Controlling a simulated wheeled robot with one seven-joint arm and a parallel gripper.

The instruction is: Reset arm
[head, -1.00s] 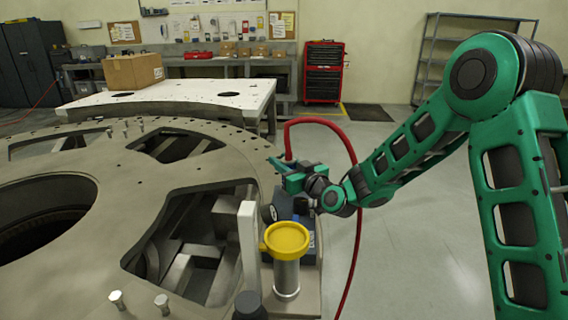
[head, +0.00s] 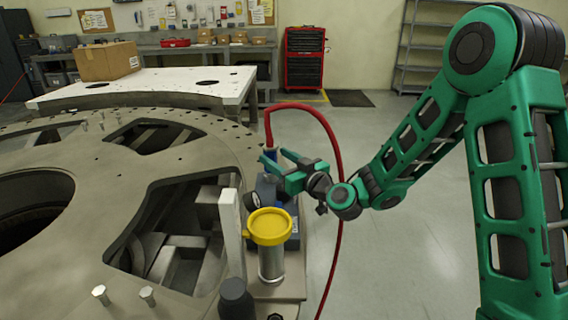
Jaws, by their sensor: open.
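My gripper (head: 272,168) is at the end of my green arm, just right of the turret plate (head: 95,165). Its green fingers point left and stand apart, with nothing seen held between them. Below and behind the gripper is a blue device (head: 268,188) with a round gauge, partly hidden by the gripper. The device stands on the ledge at the plate's right edge, and I cannot tell whether the fingers touch it.
A metal cylinder with a yellow cap (head: 268,227) and a white upright plate (head: 231,222) stand in front of the device. A red hose (head: 338,150) arches behind my gripper. Bolts (head: 147,296) stand on the plate. Floor (head: 405,255) beneath my arm is clear.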

